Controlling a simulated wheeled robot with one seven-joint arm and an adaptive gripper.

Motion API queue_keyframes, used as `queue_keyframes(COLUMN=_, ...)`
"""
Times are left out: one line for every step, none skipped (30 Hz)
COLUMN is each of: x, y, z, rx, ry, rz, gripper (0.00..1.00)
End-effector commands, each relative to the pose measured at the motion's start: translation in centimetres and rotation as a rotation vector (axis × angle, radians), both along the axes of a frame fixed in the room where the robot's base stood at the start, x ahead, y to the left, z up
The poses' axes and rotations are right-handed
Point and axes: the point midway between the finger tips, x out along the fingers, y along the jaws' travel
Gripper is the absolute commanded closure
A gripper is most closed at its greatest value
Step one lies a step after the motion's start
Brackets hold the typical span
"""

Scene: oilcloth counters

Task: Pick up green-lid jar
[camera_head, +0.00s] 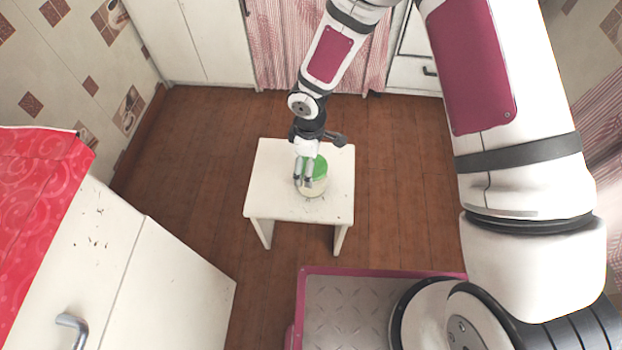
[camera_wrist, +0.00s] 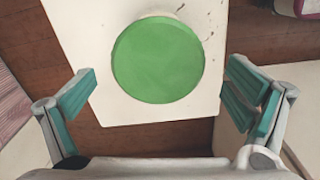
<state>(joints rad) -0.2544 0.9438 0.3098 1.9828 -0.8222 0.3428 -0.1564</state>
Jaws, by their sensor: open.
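The green-lid jar (camera_head: 315,184) stands upright on a small white stool (camera_head: 276,206), with a pale body under a round green lid. In the wrist view the green lid (camera_wrist: 157,60) fills the upper middle, seen from above. My gripper (camera_head: 303,181) is above the jar in the head view and hides part of its left side. In the wrist view my gripper (camera_wrist: 164,96) is open and empty, one finger on each side of the lid with a gap to it. The jar's body is mostly hidden under the lid there.
The stool stands on a brown wooden floor (camera_head: 190,150) with clear room around it. A white cabinet (camera_head: 150,270) with a red cloth top (camera_head: 40,190) is at the left. White cupboards and a striped curtain (camera_head: 280,45) are at the back.

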Motion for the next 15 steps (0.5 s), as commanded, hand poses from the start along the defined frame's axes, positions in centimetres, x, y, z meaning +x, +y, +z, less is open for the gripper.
queue_keyframes(x=0.0, y=0.0, z=-0.7, rx=0.000, ry=0.001, rz=0.001, gripper=0.03)
queue_keyframes(x=0.0, y=0.0, z=-0.9, rx=0.000, ry=0.000, rz=0.000, gripper=0.03)
queue_keyframes(x=0.0, y=0.0, z=-1.0, rx=-0.001, ry=0.000, rz=0.000, gripper=0.03)
queue_keyframes(x=0.0, y=0.0, z=-1.2, rx=-0.001, ry=0.000, rz=0.000, gripper=0.03)
queue_keyframes(x=0.0, y=0.0, z=-1.3, rx=-0.001, ry=0.000, rz=0.000, gripper=0.03)
queue_keyframes(x=0.0, y=0.0, z=-1.4, rx=-0.001, ry=0.000, rz=0.000, gripper=0.03)
queue_keyframes(x=0.0, y=-0.1, z=-1.5, rx=-0.001, ry=0.000, rz=0.000, gripper=0.03)
queue_keyframes(x=0.0, y=-0.1, z=-1.7, rx=-0.001, ry=0.000, rz=0.000, gripper=0.03)
queue_keyframes(x=0.0, y=-0.2, z=-2.1, rx=-0.001, ry=0.001, rz=0.001, gripper=0.03)
queue_keyframes(x=0.0, y=-0.2, z=-2.4, rx=-0.001, ry=0.001, rz=0.000, gripper=0.03)
queue_keyframes(x=0.0, y=-0.3, z=-2.8, rx=-0.001, ry=0.001, rz=0.000, gripper=0.03)
queue_keyframes(x=0.0, y=-0.3, z=-3.3, rx=-0.001, ry=0.002, rz=-0.001, gripper=0.03)
queue_keyframes(x=0.0, y=-0.4, z=-3.8, rx=-0.001, ry=0.001, rz=0.000, gripper=0.03)
queue_keyframes(x=0.0, y=-0.5, z=-4.3, rx=-0.002, ry=0.001, rz=0.001, gripper=0.03)
queue_keyframes(x=0.0, y=-0.6, z=-4.9, rx=-0.002, ry=0.002, rz=0.000, gripper=0.03)
